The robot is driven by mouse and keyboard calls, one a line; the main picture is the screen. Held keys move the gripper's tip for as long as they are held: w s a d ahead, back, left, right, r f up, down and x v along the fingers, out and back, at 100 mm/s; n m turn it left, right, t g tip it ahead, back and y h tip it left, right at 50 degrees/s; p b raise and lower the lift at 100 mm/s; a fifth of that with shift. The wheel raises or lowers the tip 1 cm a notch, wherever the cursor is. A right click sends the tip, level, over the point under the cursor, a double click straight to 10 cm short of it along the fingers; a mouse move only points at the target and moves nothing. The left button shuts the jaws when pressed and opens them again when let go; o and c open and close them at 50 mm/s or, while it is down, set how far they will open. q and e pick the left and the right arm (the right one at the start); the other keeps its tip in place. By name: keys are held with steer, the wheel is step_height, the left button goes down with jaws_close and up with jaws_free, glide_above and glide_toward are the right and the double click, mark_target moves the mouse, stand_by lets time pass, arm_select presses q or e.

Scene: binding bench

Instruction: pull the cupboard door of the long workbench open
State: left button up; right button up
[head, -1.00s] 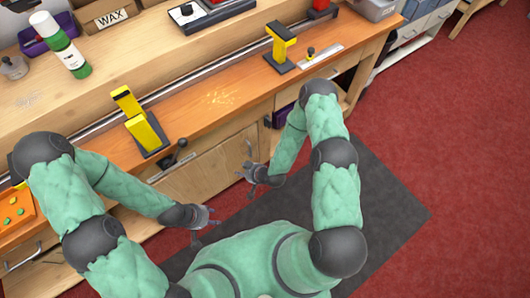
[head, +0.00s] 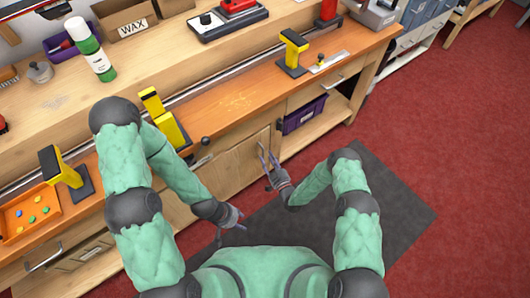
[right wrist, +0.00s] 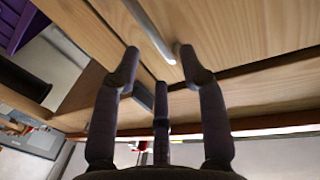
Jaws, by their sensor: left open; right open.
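The cupboard door (head: 236,166) is a pale wood panel in the bench front below the orange-brown top, and it looks shut. Its upright metal bar handle (head: 262,148) is near the door's right edge. In the right wrist view the handle (right wrist: 150,28) comes down between the spread fingertips, in front of the door's wood (right wrist: 245,28). My right gripper (head: 266,162) is open at the handle; it also shows in the right wrist view (right wrist: 160,62). I cannot tell whether it touches the bar. My left gripper (head: 230,226) is open and empty, away from the bench front.
A purple bin (head: 303,115) sits on an open shelf right of the door. Drawers (head: 75,258) are at the lower left. Yellow-and-black bench tools (head: 165,122) and an orange tray (head: 30,212) are on the top. A dark mat (head: 385,215) covers clear floor.

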steer(key=shift+b+x, duration=0.75)
steer(key=shift+x, duration=1.9)
jaws_close()
